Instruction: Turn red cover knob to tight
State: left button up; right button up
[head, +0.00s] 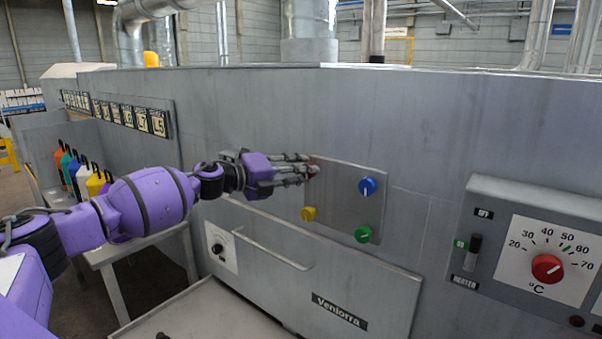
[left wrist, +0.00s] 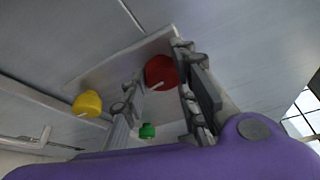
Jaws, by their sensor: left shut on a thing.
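A grey metal cover plate (head: 338,205) is mounted on the large grey wall, with coloured knobs at its corners. The red knob (head: 310,175) at its upper left is mostly hidden by my fingers in the head view. My left gripper (head: 312,171) reaches it from the left and is shut on it. In the left wrist view the red knob (left wrist: 161,71) sits between the fingers (left wrist: 163,88), with a pale pointer line on its face. My right gripper is in neither view.
Blue (head: 367,186), yellow (head: 308,214) and green (head: 363,235) knobs sit close by on the same plate. A drawer-like panel with a bar handle (head: 270,248) is below. A heater box with a red dial (head: 547,268) projects at the right.

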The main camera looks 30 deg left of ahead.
pick_arm(q)
jog(key=shift+s+f, duration=0.1)
jog(key=shift+f, duration=0.55)
jog(key=o, duration=1)
jog(key=shift+r, duration=0.35)
jog(key=shift+v, duration=5.95)
